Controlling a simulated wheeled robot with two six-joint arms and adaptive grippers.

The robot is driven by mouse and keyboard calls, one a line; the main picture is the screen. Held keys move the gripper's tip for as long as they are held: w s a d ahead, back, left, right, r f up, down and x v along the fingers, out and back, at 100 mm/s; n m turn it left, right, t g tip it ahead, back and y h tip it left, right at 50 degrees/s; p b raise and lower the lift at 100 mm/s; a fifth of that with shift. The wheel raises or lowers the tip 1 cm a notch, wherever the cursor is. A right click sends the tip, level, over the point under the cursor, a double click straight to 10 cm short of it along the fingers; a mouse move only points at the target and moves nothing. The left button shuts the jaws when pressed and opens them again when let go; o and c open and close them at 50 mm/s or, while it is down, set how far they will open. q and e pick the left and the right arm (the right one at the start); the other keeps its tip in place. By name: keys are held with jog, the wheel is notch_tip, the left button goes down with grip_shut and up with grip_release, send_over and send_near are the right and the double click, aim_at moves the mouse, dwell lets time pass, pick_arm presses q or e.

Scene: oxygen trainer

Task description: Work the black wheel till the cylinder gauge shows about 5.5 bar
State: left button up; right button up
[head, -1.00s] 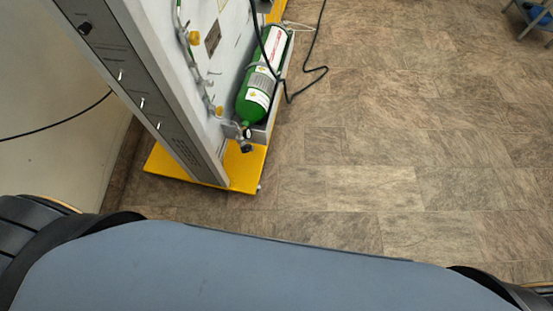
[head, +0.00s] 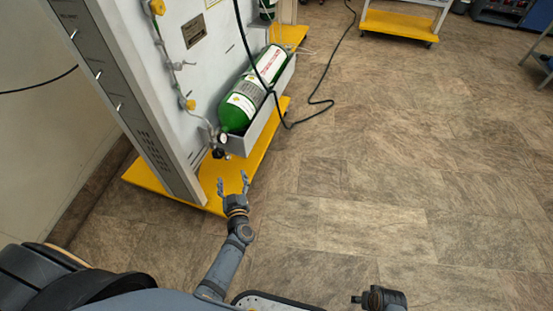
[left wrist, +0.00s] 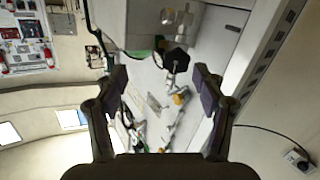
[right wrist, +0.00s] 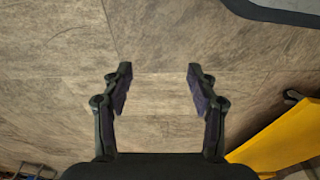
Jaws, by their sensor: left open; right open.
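The green cylinder (head: 243,97) lies tilted in a grey tray on the trainer's side. The black wheel (head: 218,153) is at its lower end, and a small round gauge (head: 223,138) sits beside it, too small to read. My left gripper (head: 232,181) is open and empty, a little below and apart from the wheel. In the left wrist view the black wheel (left wrist: 177,60) shows beyond and between the open fingers (left wrist: 160,84). My right gripper (right wrist: 159,88) is open and empty above the floor; part of it shows at the bottom of the head view (head: 372,298).
The grey trainer panel (head: 150,90) stands on a yellow base (head: 150,181) at the left. A black hose (head: 313,102) loops beside the cylinder onto the floor. Another yellow-based stand (head: 400,26) is at the back. The tiled floor (head: 400,140) at the right is clear.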

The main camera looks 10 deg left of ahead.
aim_at(218, 154)
pick_arm(q)
jog(key=w+a+n+y+b, duration=0.1)
jog(key=w+a, duration=0.1)
jog(key=w+a+r+y+b, duration=0.1)
jog(key=w+a, duration=0.2)
jog(key=w+a+r+n+y+b, duration=0.1)
jog(key=w+a, duration=0.2)
jog(key=shift+w+a+r+n+g, duration=0.1)
jog(key=shift+a+n+g, duration=0.1)
jog(key=shift+n+g, duration=0.15)
jog(key=shift+w+a, duration=0.15)
jog(key=shift+w, duration=0.05)
pick_arm(e)
notch_tip(218, 154, up, 9)
jog(key=w+a, duration=0.1)
jog(key=a, duration=0.1)
jog(key=shift+a, duration=0.2)
jog(key=shift+w, duration=0.1)
pick_arm(q)
jog(key=c, duration=1.2)
